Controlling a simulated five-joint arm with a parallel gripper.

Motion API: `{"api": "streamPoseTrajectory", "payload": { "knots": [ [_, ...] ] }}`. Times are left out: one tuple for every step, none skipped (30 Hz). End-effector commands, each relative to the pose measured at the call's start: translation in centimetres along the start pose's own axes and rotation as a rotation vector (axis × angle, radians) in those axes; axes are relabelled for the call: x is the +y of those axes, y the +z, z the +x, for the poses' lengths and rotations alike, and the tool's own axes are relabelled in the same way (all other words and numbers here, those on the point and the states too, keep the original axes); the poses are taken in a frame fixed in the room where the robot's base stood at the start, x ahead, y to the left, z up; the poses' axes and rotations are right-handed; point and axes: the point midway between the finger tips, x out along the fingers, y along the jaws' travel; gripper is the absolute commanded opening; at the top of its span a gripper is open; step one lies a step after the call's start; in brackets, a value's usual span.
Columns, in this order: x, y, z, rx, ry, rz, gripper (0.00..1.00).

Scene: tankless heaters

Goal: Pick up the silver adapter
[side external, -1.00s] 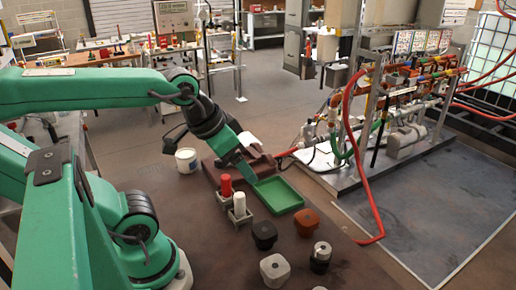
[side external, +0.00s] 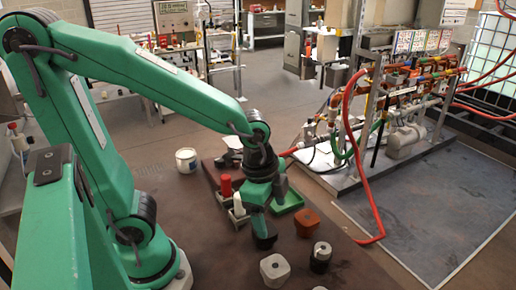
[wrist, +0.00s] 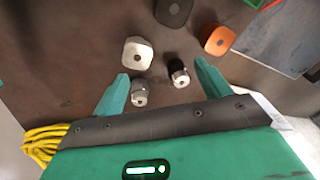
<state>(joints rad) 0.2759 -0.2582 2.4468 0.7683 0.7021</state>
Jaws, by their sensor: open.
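My gripper (side external: 266,208) is open and empty, pointing down above the bench behind the silver adapter. In the wrist view my gripper's two green fingers (wrist: 161,74) are spread wide, and nothing is held between them.
A black adapter (side external: 264,240) and an orange one (side external: 307,222) stand behind the silver one. A black fitting with a silver top (side external: 320,257) is to its right. A grey fitting (wrist: 139,93) shows near my left finger.

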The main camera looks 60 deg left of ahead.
Motion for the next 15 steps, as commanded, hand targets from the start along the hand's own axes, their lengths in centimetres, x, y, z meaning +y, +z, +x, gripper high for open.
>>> {"api": "streamPoseTrajectory", "payload": {
  "knots": [
    [0.5, -0.4, 1.0, -0.019, 0.023, 0.072, 0.76],
    [0.8, -0.6, 1.6, -0.028, 0.034, 0.116, 0.76],
    [1.1, -0.9, 2.2, -0.039, 0.048, 0.174, 0.76],
    [1.4, -1.1, 2.8, -0.047, 0.059, 0.217, 0.76],
    [1.7, -1.3, 3.3, -0.054, 0.070, 0.259, 0.76],
    [2.1, -1.5, 3.9, -0.063, 0.085, 0.314, 0.76],
    [2.3, -1.7, 4.4, -0.069, 0.094, 0.351, 0.76],
    [2.6, -1.8, 4.8, -0.074, 0.103, 0.388, 0.76],
    [2.9, -1.9, 5.3, -0.081, 0.115, 0.431, 0.76],
    [3.1, -2.0, 5.7, -0.086, 0.124, 0.461, 0.76],
    [3.4, -2.1, 6.0, -0.089, 0.131, 0.489, 0.76],
    [3.6, -2.2, 6.3, -0.094, 0.139, 0.518, 0.76],
    [3.7, -2.2, 6.5, -0.096, 0.144, 0.537, 0.76],
    [3.8, -2.2, 6.7, -0.098, 0.148, 0.553, 0.76],
    [4.0, -2.3, 6.9, -0.099, 0.153, 0.571, 0.76]
  ]
}}
